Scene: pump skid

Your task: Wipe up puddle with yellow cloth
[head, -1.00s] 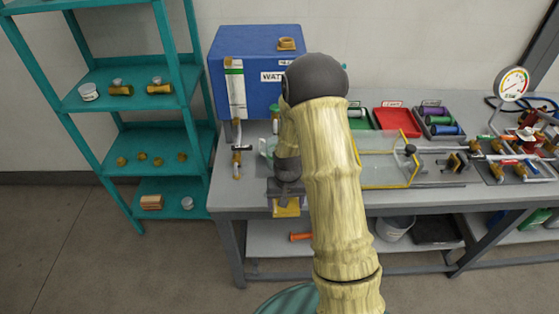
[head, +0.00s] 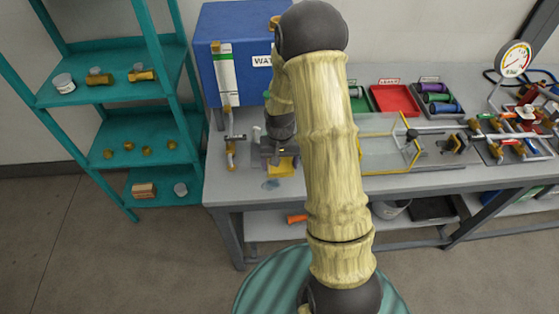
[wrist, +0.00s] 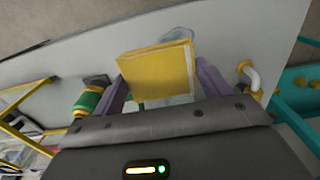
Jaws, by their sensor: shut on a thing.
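My gripper (head: 277,158) is shut on the yellow cloth (head: 284,167) above the left part of the bench top. In the wrist view the cloth (wrist: 157,74) is a flat square pad between my two purple fingers. The puddle (head: 271,184) is a small bluish wet patch near the bench's front edge, just in front of the cloth. It also shows in the wrist view (wrist: 180,34), partly hidden behind the cloth. I cannot tell whether the cloth touches the bench.
A blue water tank (head: 240,50) stands behind, with a pipe and valve (head: 231,140) left of the puddle. A clear yellow-edged guard (head: 385,150) is to the right. A teal shelf (head: 122,168) stands left of the bench (head: 228,190). My arm hides the middle.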

